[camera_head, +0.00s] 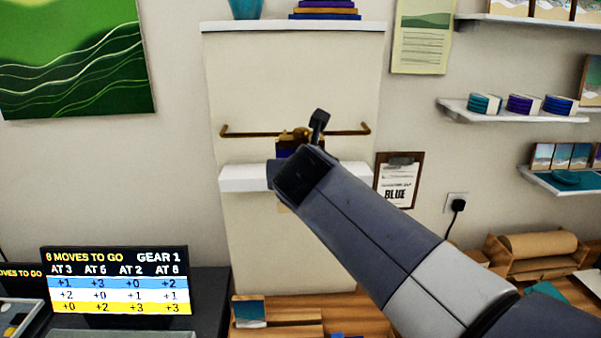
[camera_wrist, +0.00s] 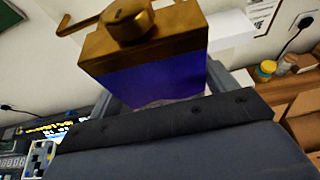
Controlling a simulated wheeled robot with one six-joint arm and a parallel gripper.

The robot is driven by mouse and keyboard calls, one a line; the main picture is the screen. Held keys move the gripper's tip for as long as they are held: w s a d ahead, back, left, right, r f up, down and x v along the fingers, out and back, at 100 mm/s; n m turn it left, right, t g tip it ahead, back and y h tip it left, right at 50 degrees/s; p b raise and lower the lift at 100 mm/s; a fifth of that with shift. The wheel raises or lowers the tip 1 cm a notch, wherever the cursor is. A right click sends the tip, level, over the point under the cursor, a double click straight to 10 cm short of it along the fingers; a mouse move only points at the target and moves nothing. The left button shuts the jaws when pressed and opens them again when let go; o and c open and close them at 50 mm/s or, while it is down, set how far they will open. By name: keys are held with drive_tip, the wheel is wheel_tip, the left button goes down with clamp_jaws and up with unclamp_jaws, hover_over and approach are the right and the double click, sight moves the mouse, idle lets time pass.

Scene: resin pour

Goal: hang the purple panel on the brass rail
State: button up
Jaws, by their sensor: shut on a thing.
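The purple panel (camera_wrist: 150,80) has a brass top edge with a round brass knob. It fills the upper middle of the wrist view. My gripper (camera_wrist: 165,92) is shut on its lower part, a finger at each side. In the head view only a small piece of the panel (camera_head: 287,148) shows past my arm, at the middle of the brass rail (camera_head: 245,134). The rail runs level across the pale wall panel, its ends bent back. It also shows at the upper left of the wrist view (camera_wrist: 76,26). I cannot tell whether the panel's top touches the rail.
A white ledge (camera_head: 243,178) juts out just below the rail, partly behind my arm. A clipboard (camera_head: 398,181) hangs to the right. A scoreboard screen (camera_head: 118,281) stands at lower left. Wooden trays (camera_head: 275,314) lie below. Wall shelves (camera_head: 513,109) are at the right.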

drive_tip(key=w+p, duration=0.2)
drive_tip(key=w, duration=0.9)
drive_tip(key=shift+f+p, duration=0.3)
drive_tip(key=shift+f, duration=0.7)
idle(1.0)
drive_tip(key=shift+f+b, duration=0.3)
drive_tip(key=shift+f, duration=0.05)
drive_tip(key=shift+f, duration=0.4)
idle(1.7)
drive_tip(key=o, duration=0.9)
drive_tip(key=shift+o, duration=0.2)
drive_tip(key=shift+s, duration=0.1)
